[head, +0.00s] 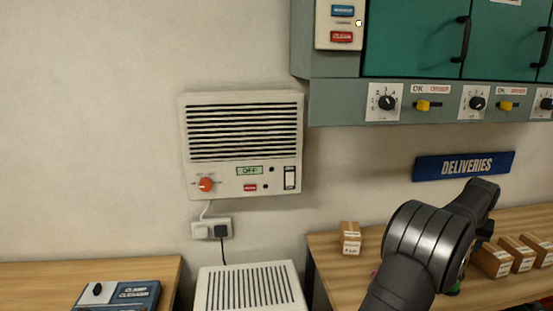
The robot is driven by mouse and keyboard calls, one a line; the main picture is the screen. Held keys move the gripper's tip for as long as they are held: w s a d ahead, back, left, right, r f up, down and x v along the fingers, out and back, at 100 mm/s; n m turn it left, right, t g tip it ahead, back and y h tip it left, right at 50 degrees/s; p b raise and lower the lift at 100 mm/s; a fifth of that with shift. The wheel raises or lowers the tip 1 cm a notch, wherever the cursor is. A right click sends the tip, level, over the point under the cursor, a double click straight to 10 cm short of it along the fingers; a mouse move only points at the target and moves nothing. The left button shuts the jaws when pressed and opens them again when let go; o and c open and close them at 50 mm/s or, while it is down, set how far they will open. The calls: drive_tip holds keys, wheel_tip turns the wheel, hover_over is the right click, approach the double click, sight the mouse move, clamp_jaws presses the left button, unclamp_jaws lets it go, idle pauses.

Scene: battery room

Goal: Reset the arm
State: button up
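My arm (430,243), dark grey and black, rises from the bottom edge at the right of the head view. It bends at a large ribbed joint and reaches up and right, to a black upper part (475,200) in front of the wall below the deliveries sign. My gripper's fingers do not show; they are hidden behind the arm or too dark to make out. A small green spot (454,290) shows just right of the arm, and I cannot tell what it is.
Small cardboard boxes stand on the right wooden bench, one (351,238) left of my arm and several (492,260) right of it. A wall heater unit (243,145), a teal cabinet (415,40), a DELIVERIES sign (464,166), a white vented box (250,288) and a clamp-cleaning device (118,296) surround.

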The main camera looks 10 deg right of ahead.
drive_tip(key=v, duration=0.9)
drive_tip(key=x, duration=1.1)
drive_tip(key=shift+f, duration=0.25)
drive_tip(key=shift+w+d+f, duration=0.1)
drive_tip(key=shift+w+f, duration=0.05)
wheel_tip(320, 180, up, 4)
drive_tip(key=shift+f, duration=0.1)
drive_tip(key=s+r, duration=0.7)
drive_tip(key=s, duration=0.4)
drive_tip(key=w+a+f+n+t+y, duration=0.15)
drive_tip(key=w+a+f, duration=0.25)
drive_tip(key=w+a, duration=0.75)
drive_tip(key=w+a+f+n+g, duration=0.1)
drive_tip(key=w+a+f+n, duration=0.25)
drive_tip(key=w+a, duration=0.75)
drive_tip(key=w+a+f+n, duration=0.1)
drive_tip(key=w+a+f, duration=0.1)
drive_tip(key=a, duration=0.7)
drive_tip(key=w+a+f+n+y, duration=0.1)
drive_tip(key=w+a, duration=0.4)
drive_tip(key=a, duration=0.5)
drive_tip(key=w+a+f+n+y, duration=0.1)
drive_tip(key=w+a+f, duration=0.3)
drive_tip(key=a, duration=0.5)
drive_tip(key=shift+w+f+n+t, duration=0.3)
drive_tip(key=shift+n+t, duration=0.15)
drive_tip(key=shift+n, duration=0.45)
drive_tip(key=shift+o, duration=0.2)
drive_tip(key=shift+a, duration=0.15)
